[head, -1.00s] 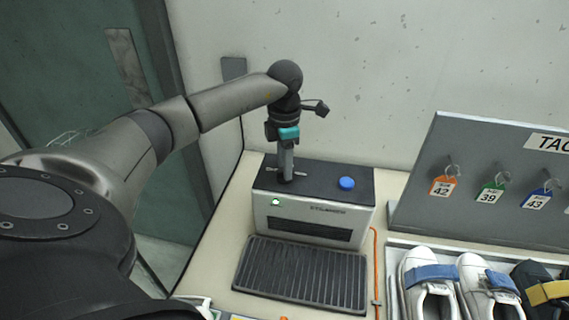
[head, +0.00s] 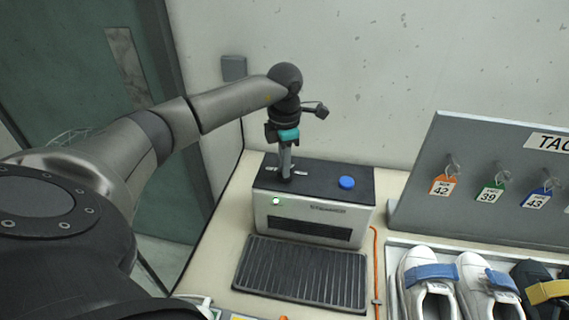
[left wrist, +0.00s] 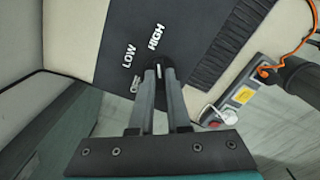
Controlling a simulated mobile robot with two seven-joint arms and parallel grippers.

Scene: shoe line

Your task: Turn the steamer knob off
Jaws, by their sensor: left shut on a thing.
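The steamer (head: 313,218) is a box with a dark top, a pale front and a lit green lamp (head: 277,201). My left gripper (head: 285,174) points down onto the left part of its top. In the left wrist view the gripper (left wrist: 163,80) is shut on the dark knob (left wrist: 166,62), with a finger on each side. A small white mark shows between the fingertips. LOW, HIGH and a third, partly hidden label are printed beside the knob. I cannot tell for sure which label the knob points to. My right gripper is not in view.
A blue button (head: 347,182) sits on the steamer's top, right of my gripper. A ribbed dark mat (head: 302,272) lies in front. An orange cable (head: 375,262) runs along the right. White shoes (head: 425,275) and a grey tag board (head: 480,175) stand further right.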

